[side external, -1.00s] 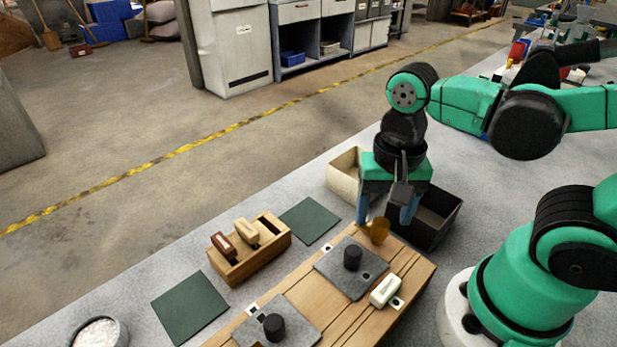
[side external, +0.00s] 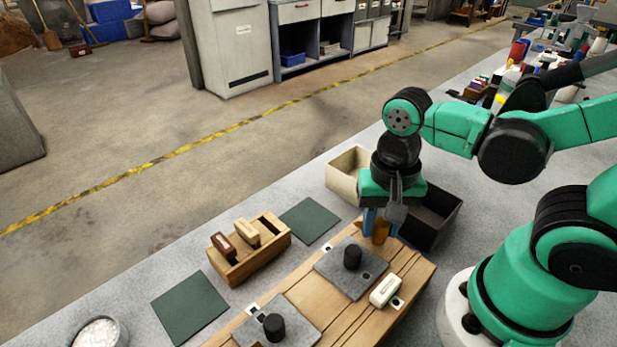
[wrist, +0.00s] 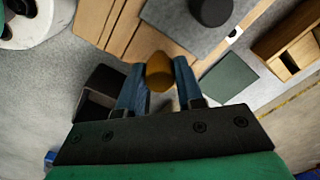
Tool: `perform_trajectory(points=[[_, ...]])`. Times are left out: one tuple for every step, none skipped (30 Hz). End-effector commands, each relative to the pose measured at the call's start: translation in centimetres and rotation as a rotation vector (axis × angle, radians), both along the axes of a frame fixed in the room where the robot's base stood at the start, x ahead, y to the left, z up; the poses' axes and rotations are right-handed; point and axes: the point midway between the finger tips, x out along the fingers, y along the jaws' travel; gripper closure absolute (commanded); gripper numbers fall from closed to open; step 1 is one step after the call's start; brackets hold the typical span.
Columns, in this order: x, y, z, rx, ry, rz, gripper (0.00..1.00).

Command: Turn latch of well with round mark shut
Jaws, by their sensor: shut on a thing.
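A wooden board (side external: 413,272) bears two grey plates, a far one (side external: 338,279) and a near one (side external: 296,312), each with an upright black knob. An amber-brown piece (side external: 380,233), probably a latch, stands at the board's far end beyond the far plate; it also shows in the wrist view (wrist: 159,72). My gripper (side external: 376,232) points down with its blue fingers on either side of this piece, shut on it; the wrist view also shows the fingers (wrist: 160,88).
A white block (side external: 385,289) lies on the board. A wooden holder (side external: 244,265) with a brown and a cream block stands left, between two green mats (side external: 190,308). A beige bin (side external: 343,178) and a dark bin (side external: 433,234) stand behind my gripper. A bowl of white grain (side external: 99,331) is front left.

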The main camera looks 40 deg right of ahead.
Motion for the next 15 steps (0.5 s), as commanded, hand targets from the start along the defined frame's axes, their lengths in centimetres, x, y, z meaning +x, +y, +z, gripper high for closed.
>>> perform_trajectory(points=[[-0.02,-0.02,0.01,-0.001,0.001,0.0,1.0],[-0.02,-0.02,0.01,-0.001,0.001,0.001,1.0],[-0.02,-0.02,0.01,-0.001,0.001,0.004,1.0],[-0.02,-0.02,0.01,-0.001,0.001,0.006,1.0],[-0.02,-0.02,0.01,-0.001,0.001,0.01,1.0],[-0.03,-0.03,0.01,-0.001,0.002,0.018,1.0],[-0.03,-0.03,0.01,-0.001,0.002,0.026,1.0],[-0.03,-0.03,0.01,-0.001,0.002,0.035,1.0],[-0.03,-0.03,0.01,-0.001,0.002,0.049,1.0],[-0.02,-0.02,0.0,-0.001,0.002,0.062,1.0],[-0.02,-0.02,0.0,-0.001,0.002,0.077,1.0],[-0.02,-0.02,0.0,0.0,0.003,0.1,1.0],[-0.02,-0.02,0.0,0.0,0.003,0.117,1.0],[-0.02,-0.02,-0.01,0.0,0.003,0.138,1.0],[-0.02,-0.02,-0.01,0.0,0.003,0.168,1.0]])
